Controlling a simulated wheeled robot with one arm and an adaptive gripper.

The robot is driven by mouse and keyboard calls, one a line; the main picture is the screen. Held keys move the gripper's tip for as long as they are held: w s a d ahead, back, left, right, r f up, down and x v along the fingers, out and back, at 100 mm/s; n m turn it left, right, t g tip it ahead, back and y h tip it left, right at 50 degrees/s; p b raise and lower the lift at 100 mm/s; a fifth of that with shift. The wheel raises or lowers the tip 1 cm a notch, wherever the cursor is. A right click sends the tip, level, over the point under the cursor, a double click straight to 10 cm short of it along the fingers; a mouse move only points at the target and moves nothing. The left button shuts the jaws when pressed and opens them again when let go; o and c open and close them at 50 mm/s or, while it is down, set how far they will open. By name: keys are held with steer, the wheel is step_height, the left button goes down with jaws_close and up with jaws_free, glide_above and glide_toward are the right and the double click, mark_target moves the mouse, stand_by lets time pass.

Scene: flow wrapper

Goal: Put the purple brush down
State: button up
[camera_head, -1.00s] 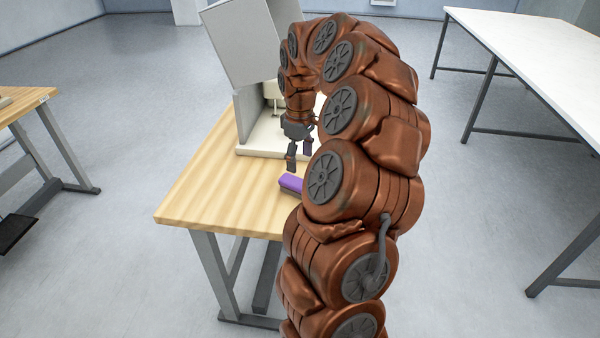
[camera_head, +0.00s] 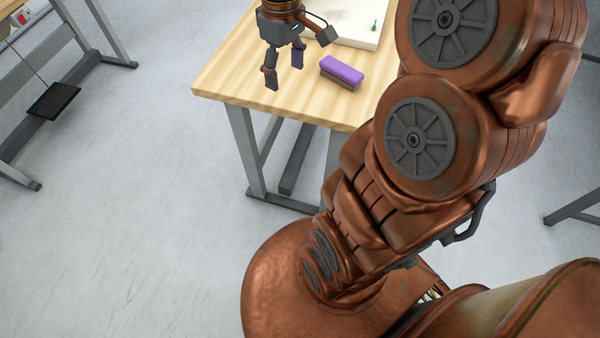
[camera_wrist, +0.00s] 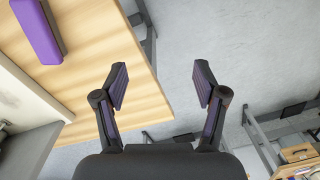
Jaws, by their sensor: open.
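The purple brush (camera_head: 342,71) has a purple top and a dark lower side. It lies flat on the wooden table (camera_head: 228,78), near the front edge in the head view. It also shows at the upper left of the wrist view (camera_wrist: 38,30). My gripper (camera_head: 282,74) is open and empty, left of the brush in the head view and apart from it. In the wrist view its two fingers (camera_wrist: 162,85) are spread with nothing between them; the table edge and floor show beyond.
The white base of the machine (camera_head: 345,22) stands on the table behind the brush. A grey panel shows at the lower left of the wrist view (camera_wrist: 30,150). Bare table top lies left of the brush. Another bench (camera_head: 75,45) stands at the far left, across open floor.

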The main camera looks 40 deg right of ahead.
steer(key=s+a+f+m, duration=0.1)
steer(key=s+a+f, duration=0.1)
steer(key=s+a, duration=0.3)
steer(key=s+a+f+m+g, duration=0.1)
steer(key=s+a, duration=0.5)
steer(key=s, duration=0.8)
step_height(320, 180, down, 2)
steer(key=shift+f+m+g, duration=0.1)
steer(key=shift+m+g, duration=0.2)
steer(key=shift+m, duration=0.3)
